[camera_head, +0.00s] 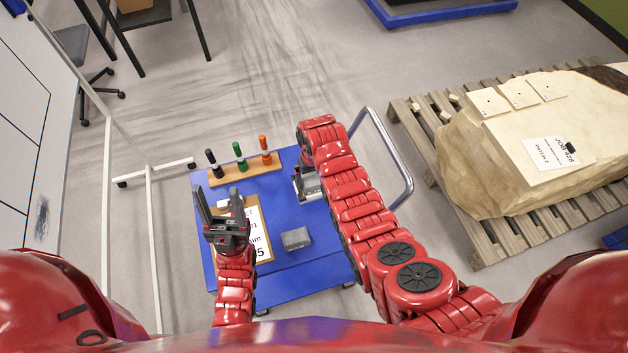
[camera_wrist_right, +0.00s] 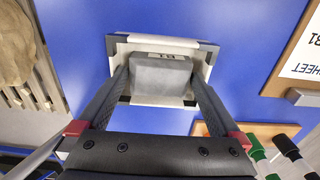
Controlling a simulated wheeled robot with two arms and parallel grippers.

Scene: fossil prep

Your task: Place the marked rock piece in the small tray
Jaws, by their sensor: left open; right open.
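In the right wrist view a grey block-shaped piece (camera_wrist_right: 160,78) with dark lettering on one side lies within the outline of a small white tray (camera_wrist_right: 150,127) with dark corners. My right gripper (camera_wrist_right: 160,88) is open, with one finger on each side of the piece; I cannot tell whether they touch it. In the head view the tray (camera_head: 312,194) is largely hidden by my right arm. My left gripper (camera_head: 221,198) is open and empty, above the clipboard (camera_head: 262,243).
Another grey block (camera_head: 296,238) sits on the blue cart top (camera_head: 290,285), right of the clipboard. A wooden holder (camera_head: 245,175) with black, green and orange markers stands at the far edge. A large pale rock (camera_head: 480,150) rests on a pallet (camera_head: 480,240) to the right.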

